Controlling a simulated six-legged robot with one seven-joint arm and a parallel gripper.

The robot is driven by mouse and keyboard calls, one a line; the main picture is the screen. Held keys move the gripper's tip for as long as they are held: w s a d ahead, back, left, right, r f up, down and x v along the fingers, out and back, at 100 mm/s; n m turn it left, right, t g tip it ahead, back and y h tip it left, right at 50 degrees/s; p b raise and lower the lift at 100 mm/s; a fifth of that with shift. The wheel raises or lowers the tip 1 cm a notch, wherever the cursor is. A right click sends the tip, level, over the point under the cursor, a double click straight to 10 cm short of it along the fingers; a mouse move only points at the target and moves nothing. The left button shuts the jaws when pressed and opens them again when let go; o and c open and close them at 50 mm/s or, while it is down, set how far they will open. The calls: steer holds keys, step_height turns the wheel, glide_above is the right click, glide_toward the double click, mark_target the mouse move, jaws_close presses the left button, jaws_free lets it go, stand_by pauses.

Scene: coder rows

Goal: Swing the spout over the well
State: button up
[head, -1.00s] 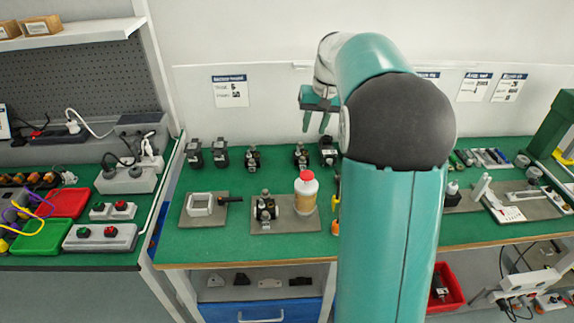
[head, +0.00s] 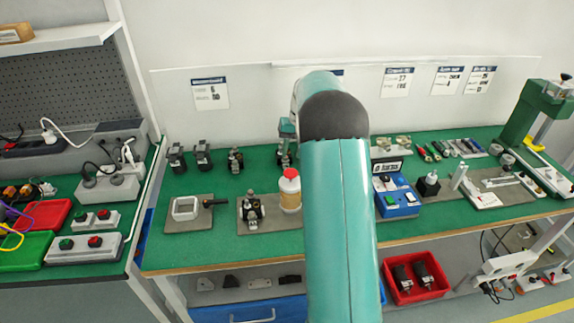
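I cannot clearly tell which part is the spout or the well. A white square open frame (head: 186,208) with a dark handle (head: 215,202) at its right lies on a grey pad at the left of the green bench. Toward the right, a small dark pot (head: 429,184) with a pale top stands beside a leaning white post (head: 459,177). A pale bar (head: 502,182) lies on the grey plate there. My gripper (head: 287,127) is at the back of the bench, mostly behind my arm. Its fingertips are not clear.
A white bottle with a red cap (head: 290,190) and a dark fitting (head: 250,209) stand on a middle pad. A blue box (head: 397,200) is right of my arm. A green press (head: 535,110) stands far right. Bare green bench lies along the front edge.

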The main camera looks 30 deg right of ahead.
steer(key=f, duration=0.2)
steer(key=a+f, duration=0.1)
steer(key=f, duration=0.3)
steer(key=shift+w+a, duration=0.15)
steer(key=shift+w, duration=0.15)
jaws_close()
